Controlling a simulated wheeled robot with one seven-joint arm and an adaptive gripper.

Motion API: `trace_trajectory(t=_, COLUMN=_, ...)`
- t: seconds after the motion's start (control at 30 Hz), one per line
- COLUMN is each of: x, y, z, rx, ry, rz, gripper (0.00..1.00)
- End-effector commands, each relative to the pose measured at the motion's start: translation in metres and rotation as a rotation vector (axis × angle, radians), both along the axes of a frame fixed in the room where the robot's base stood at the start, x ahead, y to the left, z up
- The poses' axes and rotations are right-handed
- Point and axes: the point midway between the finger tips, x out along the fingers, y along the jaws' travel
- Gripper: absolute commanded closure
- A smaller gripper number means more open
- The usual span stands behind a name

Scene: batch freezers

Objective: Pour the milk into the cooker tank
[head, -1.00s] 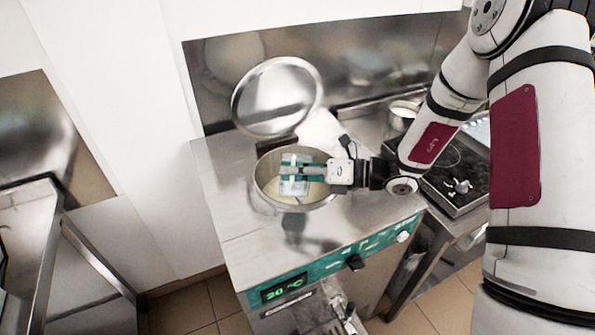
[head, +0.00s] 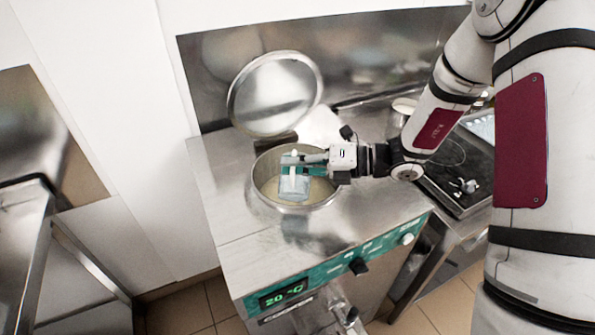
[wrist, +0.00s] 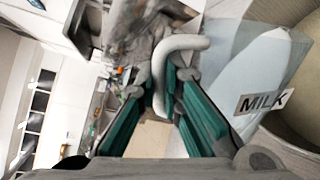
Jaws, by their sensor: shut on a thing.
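The milk jug (head: 296,189) is a pale, see-through vessel over the mouth of the cooker tank (head: 327,203). In the wrist view the jug (wrist: 215,75) carries a MILK label, and its grey-white handle (wrist: 160,75) lies between my teal fingers. My gripper (head: 300,165) reaches in from the right and is shut on that handle. The round steel tank holds something pale yellowish at its bottom. The tank's wall (wrist: 302,75) shows beside the jug in the wrist view. I cannot tell how far the jug is tilted, and I see no clear stream.
The round lid (head: 275,93) stands open behind the tank. The cooker's front panel (head: 335,265) has knobs and reads 20 °C. A dark hob (head: 455,175) and a pot (head: 402,108) are at the right. A steel frame (head: 45,240) stands at the left, past a gap.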

Motion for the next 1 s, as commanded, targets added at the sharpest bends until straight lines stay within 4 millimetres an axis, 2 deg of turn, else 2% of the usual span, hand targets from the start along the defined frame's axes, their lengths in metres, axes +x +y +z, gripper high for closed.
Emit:
trace_trajectory(t=0.53, x=0.015, y=-0.002, z=-0.002, rx=0.017, ry=0.123, rz=0.0, gripper=1.0)
trace_trajectory(t=1.0, x=0.021, y=-0.003, z=-0.002, rx=0.022, ry=0.16, rz=0.0, gripper=1.0)
